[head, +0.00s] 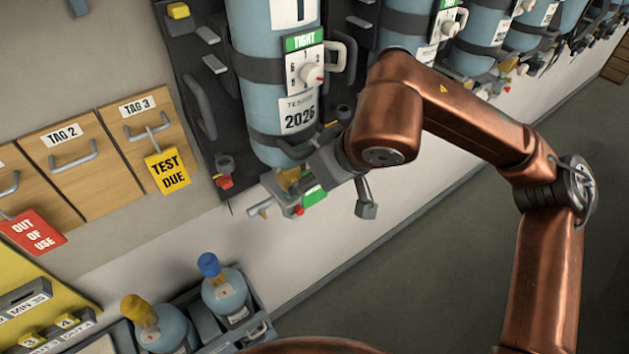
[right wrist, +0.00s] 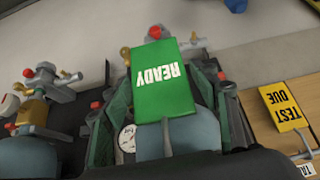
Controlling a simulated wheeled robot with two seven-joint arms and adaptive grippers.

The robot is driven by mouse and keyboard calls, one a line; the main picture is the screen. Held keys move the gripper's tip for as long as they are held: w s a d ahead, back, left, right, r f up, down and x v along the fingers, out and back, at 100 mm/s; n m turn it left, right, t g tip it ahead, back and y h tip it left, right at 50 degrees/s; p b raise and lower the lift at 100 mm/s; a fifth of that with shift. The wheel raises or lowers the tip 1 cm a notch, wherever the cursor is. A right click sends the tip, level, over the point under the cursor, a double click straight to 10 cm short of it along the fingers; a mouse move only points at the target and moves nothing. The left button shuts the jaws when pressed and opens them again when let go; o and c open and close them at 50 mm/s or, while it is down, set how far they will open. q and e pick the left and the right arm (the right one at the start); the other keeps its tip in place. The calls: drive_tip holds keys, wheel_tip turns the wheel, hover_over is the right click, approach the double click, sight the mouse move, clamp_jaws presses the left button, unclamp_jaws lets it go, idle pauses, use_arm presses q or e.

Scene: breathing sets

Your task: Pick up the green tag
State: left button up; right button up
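The green tag (right wrist: 165,80) reads READY, upside down in the right wrist view. It hangs by the valve end of a blue cylinder (head: 268,110) marked 2026. In the head view only a small green part (head: 314,195) shows below the cylinder, next to my right gripper (head: 322,178). In the right wrist view my right gripper (right wrist: 168,100) has its fingers apart, one on each side of the tag. I cannot tell whether they touch it. My left gripper is not in view.
A yellow TEST DUE tag (head: 167,171) and a red OUT OF USE tag (head: 33,232) hang on wooden drawers at left. More cylinders (head: 487,40) line the wall. Two small bottles (head: 226,295) stand below. The floor at right is clear.

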drive_tip(key=c, duration=0.7)
drive_tip(key=shift+r, duration=0.1)
